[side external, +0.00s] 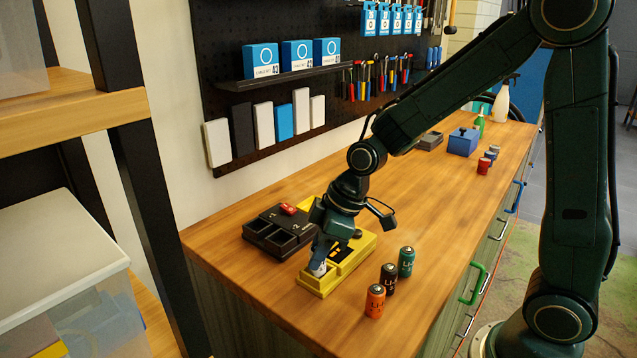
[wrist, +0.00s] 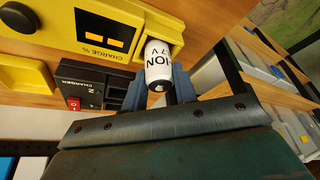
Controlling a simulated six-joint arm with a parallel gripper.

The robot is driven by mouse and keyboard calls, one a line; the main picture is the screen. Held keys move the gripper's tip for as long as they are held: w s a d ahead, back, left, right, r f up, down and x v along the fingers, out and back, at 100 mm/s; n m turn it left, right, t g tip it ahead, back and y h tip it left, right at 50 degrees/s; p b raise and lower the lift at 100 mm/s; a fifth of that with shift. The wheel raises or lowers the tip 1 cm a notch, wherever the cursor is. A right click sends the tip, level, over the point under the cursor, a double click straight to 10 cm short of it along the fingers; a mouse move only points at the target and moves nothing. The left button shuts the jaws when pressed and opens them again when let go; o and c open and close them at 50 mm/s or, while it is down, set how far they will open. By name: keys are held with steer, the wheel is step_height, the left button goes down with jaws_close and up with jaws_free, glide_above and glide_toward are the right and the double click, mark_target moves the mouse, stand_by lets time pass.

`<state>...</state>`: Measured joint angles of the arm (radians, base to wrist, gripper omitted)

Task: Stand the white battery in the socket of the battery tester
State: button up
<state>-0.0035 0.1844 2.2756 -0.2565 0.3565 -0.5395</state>
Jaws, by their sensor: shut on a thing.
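The white battery (wrist: 158,62) with dark lettering is between the blue-grey fingers of my gripper (wrist: 160,84) in the wrist view. My gripper (side external: 320,262) is shut on it. In the side view only a small part of the white battery (side external: 318,269) shows below the fingers. The yellow battery tester (side external: 362,246) lies on the bench, and its display (wrist: 103,32) shows in the wrist view. The battery's far end is at the tester's socket (wrist: 172,30), at the near left end. Whether it rests on the socket floor is hidden.
A black charger (side external: 272,236) with a red switch (wrist: 73,104) stands close beside the tester. Orange (side external: 375,301), dark (side external: 388,279) and green (side external: 406,262) batteries stand to the right. A pegboard wall (side external: 230,90) rises behind.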

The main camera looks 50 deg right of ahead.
steer(key=shift+f, duration=0.55)
steer(key=shift+f, duration=0.15)
steer(key=o, duration=1)
steer(key=shift+v, duration=6.2)
steer(key=shift+w+a, duration=0.1)
steer(key=s+d+r+m+h, duration=0.1)
steer(key=s+m, duration=0.1)
steer(key=s, duration=0.3)
steer(key=s+d+r+m+t+h, duration=0.1)
steer(key=s+m, duration=0.2)
steer(key=s, duration=0.2)
steer(key=s+d+r+m+t, duration=0.1)
steer(key=s+m, duration=0.1)
steer(key=s, duration=0.4)
steer(key=shift+d+r+m+h, duration=0.3)
steer(key=shift+r+m+h, duration=0.05)
steer(key=shift+m+h, duration=0.05)
